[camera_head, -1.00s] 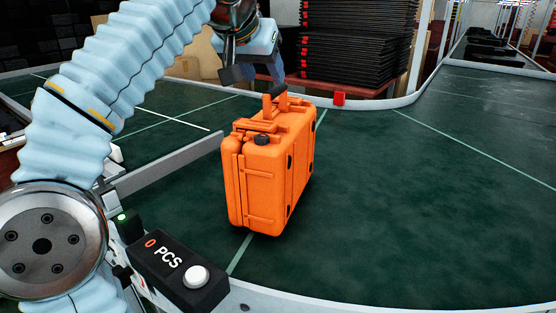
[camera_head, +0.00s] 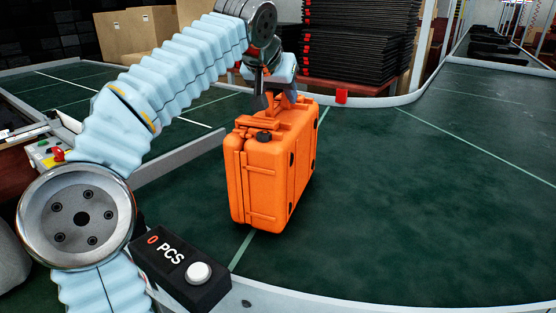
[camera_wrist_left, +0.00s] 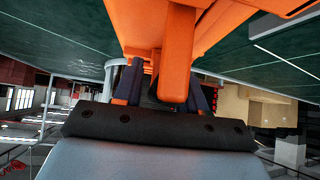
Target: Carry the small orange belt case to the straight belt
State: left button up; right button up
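The orange belt case (camera_head: 265,170) stands upright on the dark green curved belt (camera_head: 400,210), its handle on top. My left gripper (camera_head: 276,98) is above the case at its handle, with fingers pointing down. In the left wrist view the orange case (camera_wrist_left: 220,20) fills the top. Its handle (camera_wrist_left: 178,55) reaches down between the two dark fingers of my left gripper (camera_wrist_left: 165,88). The fingers are apart, with a gap on the left of the handle; the right finger is close beside it. My right gripper is out of view.
A grey guide bar (camera_head: 185,157) runs across the belt left of the case. A black counter box marked "0 PCS" (camera_head: 180,262) stands at the front edge. The belt right of the case is clear.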

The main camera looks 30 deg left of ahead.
pick_arm(q)
grip_shut()
jog(key=shift+r, duration=0.1)
dwell(1.1)
